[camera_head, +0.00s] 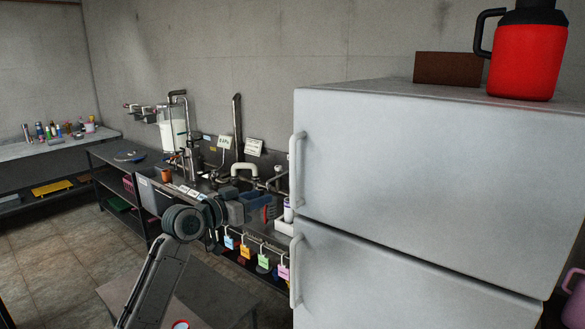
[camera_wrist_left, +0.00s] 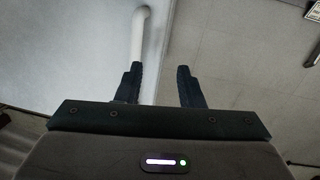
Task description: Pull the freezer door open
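The white fridge-freezer (camera_head: 400,190) stands at the right of the head view, with an upper door (camera_head: 390,160) and a lower door (camera_head: 400,285), both shut. Nothing marks which one is the freezer. The upper door has a vertical white handle (camera_head: 297,170) at its left edge; the lower door has a similar handle (camera_head: 296,270). My left gripper (camera_head: 268,208) is left of the doors, near the upper handle's lower end. In the left wrist view it is open and empty (camera_wrist_left: 158,85), with a white handle (camera_wrist_left: 139,35) ahead, lined up with the left finger rather than centred. My right gripper is out of view.
A red jug (camera_head: 524,60) and a brown box (camera_head: 447,68) stand on top of the fridge-freezer. A cluttered sink counter with hanging coloured tags (camera_head: 246,251) lies behind my left arm. A far bench (camera_head: 60,145) holds bottles. The tiled floor at left is clear.

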